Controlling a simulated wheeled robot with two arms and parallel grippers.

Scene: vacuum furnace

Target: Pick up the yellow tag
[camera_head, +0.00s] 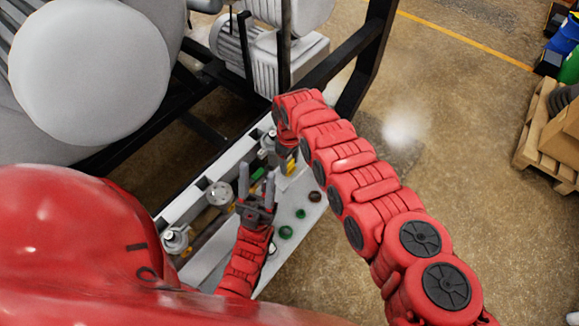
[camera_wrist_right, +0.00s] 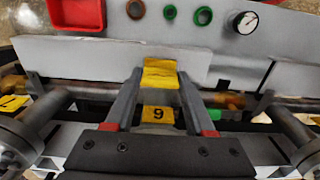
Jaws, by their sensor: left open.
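A yellow tag (camera_wrist_right: 160,73) shows in the right wrist view between the fingertips of my right gripper (camera_wrist_right: 161,75). Both fingertips meet its side edges, and the gripper looks shut on it. A second yellow tag (camera_wrist_right: 157,115) with a dark numeral lies lower, between the fingers and nearer the palm. Part of another yellow tag (camera_wrist_right: 12,103) shows at the left edge. In the head view my right arm hides most of its gripper. My left gripper (camera_head: 256,184) is open and empty, its fingers pointing up over the grey panel frame.
A red box (camera_wrist_right: 77,14) is at the upper left of the wrist view. A large grey cylinder (camera_head: 88,68) and black frame bars stand close by.

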